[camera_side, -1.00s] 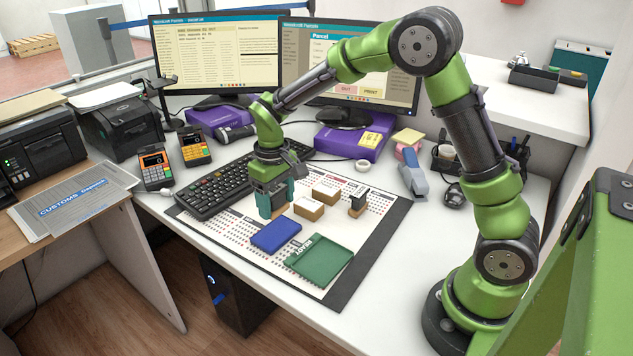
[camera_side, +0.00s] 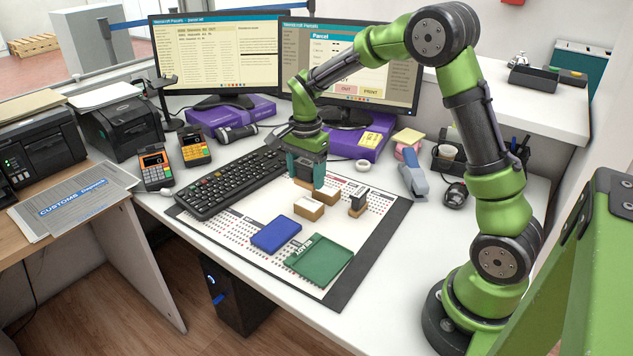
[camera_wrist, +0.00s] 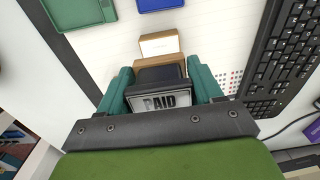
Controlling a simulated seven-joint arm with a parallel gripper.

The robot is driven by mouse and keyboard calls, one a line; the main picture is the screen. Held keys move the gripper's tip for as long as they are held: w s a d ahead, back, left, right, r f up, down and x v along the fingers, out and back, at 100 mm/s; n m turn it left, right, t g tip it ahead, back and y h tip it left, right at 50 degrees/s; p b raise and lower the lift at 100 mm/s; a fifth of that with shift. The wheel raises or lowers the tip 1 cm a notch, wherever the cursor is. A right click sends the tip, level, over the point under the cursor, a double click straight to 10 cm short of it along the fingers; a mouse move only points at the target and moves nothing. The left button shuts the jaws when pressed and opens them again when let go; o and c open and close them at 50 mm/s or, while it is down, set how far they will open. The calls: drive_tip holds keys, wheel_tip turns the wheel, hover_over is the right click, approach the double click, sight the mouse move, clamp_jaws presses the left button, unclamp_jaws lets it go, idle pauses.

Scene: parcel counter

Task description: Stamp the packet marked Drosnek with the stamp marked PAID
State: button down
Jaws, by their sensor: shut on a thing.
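My gripper (camera_side: 307,172) is shut on the PAID stamp (camera_wrist: 161,100); its dark block with the plate reading PAID sits between the green fingers in the wrist view. In the side view the fingers hide most of it. The gripper is over the farther brown packet (camera_side: 328,194), which is partly hidden. I cannot tell whether stamp and packet touch. The nearer packet (camera_side: 308,208), brown with a pale top, lies just in front; it also shows in the wrist view (camera_wrist: 159,43). No name on either packet is readable. A second stamp (camera_side: 358,204) stands upright to the right.
A blue pad (camera_side: 276,235) and a green tray (camera_side: 320,260) lie on the mat's near part. A keyboard (camera_side: 232,182) lies left of the gripper. Purple boxes and monitors stand behind. The mat's right strip (camera_side: 375,235) is clear.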

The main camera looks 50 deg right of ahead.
sight(307, 205)
drive_tip(key=shift+f, duration=2.65)
drive_tip(key=shift+f, duration=0.3)
drive_tip(key=shift+r, duration=3)
